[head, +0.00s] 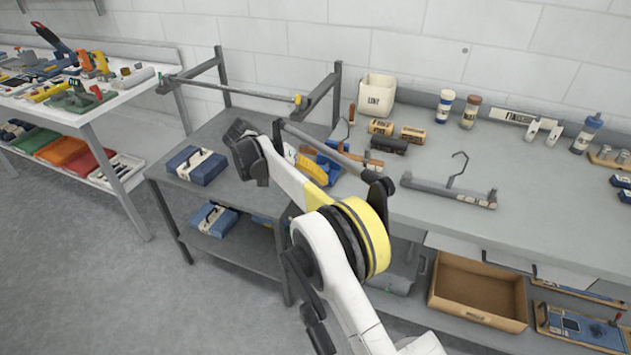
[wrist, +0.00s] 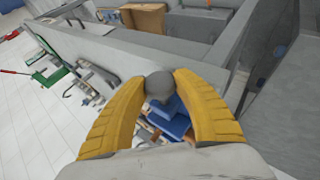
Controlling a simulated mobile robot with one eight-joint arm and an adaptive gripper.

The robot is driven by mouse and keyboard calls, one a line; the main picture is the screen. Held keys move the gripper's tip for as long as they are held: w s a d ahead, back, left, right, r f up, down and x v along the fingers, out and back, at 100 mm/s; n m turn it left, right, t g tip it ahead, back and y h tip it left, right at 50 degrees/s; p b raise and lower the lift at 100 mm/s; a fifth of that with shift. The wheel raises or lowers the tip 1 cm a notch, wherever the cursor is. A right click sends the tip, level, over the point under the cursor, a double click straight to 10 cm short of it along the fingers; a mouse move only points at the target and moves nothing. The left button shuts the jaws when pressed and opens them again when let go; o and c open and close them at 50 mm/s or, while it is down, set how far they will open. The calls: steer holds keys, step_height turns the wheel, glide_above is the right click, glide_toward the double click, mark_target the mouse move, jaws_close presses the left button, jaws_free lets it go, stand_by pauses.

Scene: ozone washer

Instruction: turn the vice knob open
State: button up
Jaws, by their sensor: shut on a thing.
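In the wrist view my gripper (wrist: 161,84) has its two yellow fingers closed on the grey round vice knob (wrist: 159,80), one finger on each side. The blue vice body (wrist: 174,122) shows below the knob, between the fingers, and is partly hidden by them. In the head view a blue object (head: 327,165), which looks like the vice, sits at the left end of the workbench, partly behind my arm. The knob and its contact with the fingers cannot be made out there.
The grey workbench (head: 560,215) holds a white bin (head: 377,95), small boxes, bottles and a hook tool (head: 450,190). A dark side table (head: 225,130) with blue boxes stands left of it. An open brown box (head: 480,290) is below. The floor at front left is clear.

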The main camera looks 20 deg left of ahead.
steer(key=shift+h, duration=0.4)
stand_by(0.3)
steer(key=o, duration=1.3)
steer(key=y, duration=0.3)
steer(key=shift+d+r, duration=0.1)
steer(key=shift+d, duration=0.05)
steer(key=y+b, duration=0.1)
steer(key=y, duration=0.1)
steer(key=m+y+b, duration=0.1)
steer(key=y, duration=0.2)
steer(key=shift+d+m+b, duration=0.15)
steer(key=shift+m+b, duration=0.15)
steer(key=shift+y, duration=0.3)
steer(key=p+v, duration=0.4)
steer(key=v, duration=0.6)
steer(key=shift+s+r, duration=0.2)
steer(key=shift+r, duration=0.1)
